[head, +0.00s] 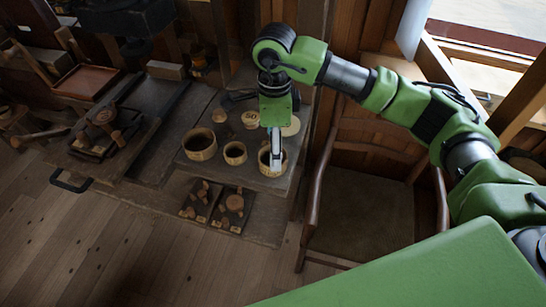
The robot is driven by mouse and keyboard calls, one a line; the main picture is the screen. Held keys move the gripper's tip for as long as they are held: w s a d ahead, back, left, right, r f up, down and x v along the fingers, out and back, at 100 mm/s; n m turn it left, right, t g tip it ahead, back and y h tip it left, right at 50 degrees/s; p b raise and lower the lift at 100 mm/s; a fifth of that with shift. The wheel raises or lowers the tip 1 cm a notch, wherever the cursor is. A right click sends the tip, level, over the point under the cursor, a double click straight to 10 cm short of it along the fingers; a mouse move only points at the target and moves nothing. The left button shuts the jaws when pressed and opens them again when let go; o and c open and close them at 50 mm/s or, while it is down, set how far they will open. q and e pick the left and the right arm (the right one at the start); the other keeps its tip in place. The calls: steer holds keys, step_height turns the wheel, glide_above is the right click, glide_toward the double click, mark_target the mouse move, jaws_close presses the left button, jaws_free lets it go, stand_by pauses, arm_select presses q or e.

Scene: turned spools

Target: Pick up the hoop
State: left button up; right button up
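Three round, light wooden ring-like pieces with dark openings stand on the low dark table. The largest (200,154) is at the left, a smaller one (235,158) is in the middle, and one (265,166) is at the right. I cannot tell for sure which is the hoop. My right gripper (276,160) points down at the right ring, its fingertips over or inside the opening and covering part of it. The fingers show nearly edge-on, so their gap and any contact are unclear. My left gripper is out of view.
Pale round pieces (250,120) and (291,126) lie behind the rings. Dark trays with small wooden turned parts (234,203) sit in front, lower down. A wooden armchair (365,215) stands close on the right. Wooden floor (110,245) is clear at front left.

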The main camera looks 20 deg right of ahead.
steer(key=shift+f+p, duration=0.4)
steer(key=f, duration=0.1)
steer(key=f+p, duration=0.1)
steer(key=f, duration=0.1)
steer(key=shift+w+f+p, duration=0.2)
steer(key=shift+f+p, duration=0.1)
steer(key=shift+f, duration=0.35)
steer(key=c, duration=0.8)
steer(key=shift+r, duration=0.15)
steer(key=shift+c, duration=0.2)
